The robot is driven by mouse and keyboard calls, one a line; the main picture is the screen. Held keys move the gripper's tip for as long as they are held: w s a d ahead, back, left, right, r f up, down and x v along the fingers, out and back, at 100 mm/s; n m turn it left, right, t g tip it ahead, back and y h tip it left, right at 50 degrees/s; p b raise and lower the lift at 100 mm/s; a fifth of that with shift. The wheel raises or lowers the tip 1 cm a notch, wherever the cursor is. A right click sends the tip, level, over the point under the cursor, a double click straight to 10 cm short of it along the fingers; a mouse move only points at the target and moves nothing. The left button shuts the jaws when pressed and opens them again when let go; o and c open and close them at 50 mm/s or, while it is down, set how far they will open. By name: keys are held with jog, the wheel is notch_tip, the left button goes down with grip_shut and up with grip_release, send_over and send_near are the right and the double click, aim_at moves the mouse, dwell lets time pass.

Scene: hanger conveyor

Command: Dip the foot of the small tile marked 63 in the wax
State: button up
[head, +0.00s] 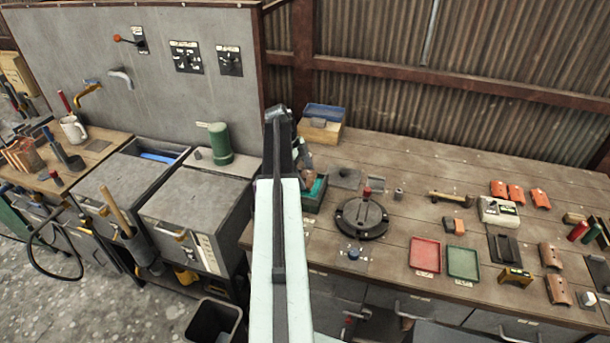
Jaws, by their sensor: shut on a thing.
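My gripper (302,151) is in the head view, partly hidden behind my own arm. It is shut on a small orange-brown tile (307,165). The tile hangs over a dark green open box (313,207) with teal stuff inside, which looks like the wax. I cannot tell whether the tile's foot touches the teal surface or is just above it. The mark on the tile is too small to read, so I cannot confirm 63.
A round dark turntable (362,219) with a red knob stands right of the box. Red (425,254) and green (463,263) trays lie further right, with orange tiles (515,194) behind. A blue-topped box (322,118) stands behind my gripper.

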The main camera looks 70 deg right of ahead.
aim_at(305, 176)
jog(key=shift+r, duration=0.15)
notch_tip(305, 176, up, 5)
jog(key=p, duration=0.5)
